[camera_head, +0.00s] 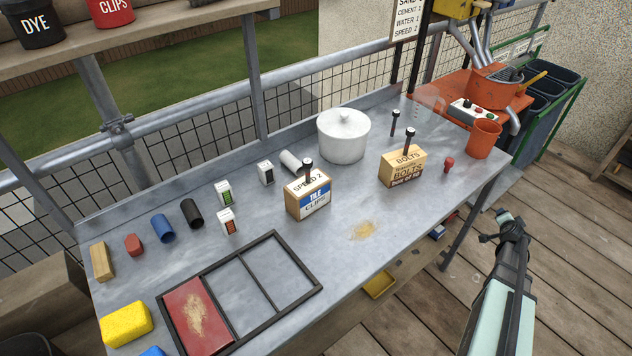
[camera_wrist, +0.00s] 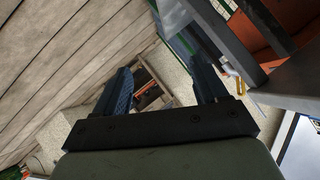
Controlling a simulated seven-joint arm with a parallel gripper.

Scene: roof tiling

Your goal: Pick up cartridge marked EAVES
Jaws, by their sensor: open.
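No EAVES mark is legible in either view. Three small white blocks with dark label faces stand on the metal bench: one with green markings (camera_head: 224,191), one with red markings (camera_head: 227,222), and one with a dark label (camera_head: 266,173). Their lettering is too small to read. A blue cylinder (camera_head: 162,228), a black cylinder (camera_head: 191,213) and a white cylinder (camera_head: 289,162) are also there. I cannot tell which thing is the cartridge. My gripper (camera_wrist: 164,85) is open and empty. In the head view it is off the bench's right front edge, far from these things.
A white lidded pot (camera_head: 343,138), a CLIPS box (camera_head: 307,195) and a BOLTS box (camera_head: 402,167) stand on the bench (camera_head: 330,255). A dark frame (camera_head: 247,252) with a red panel lies in front. A yellow sponge (camera_head: 126,324) and an orange cup (camera_head: 483,139) are at opposite ends.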

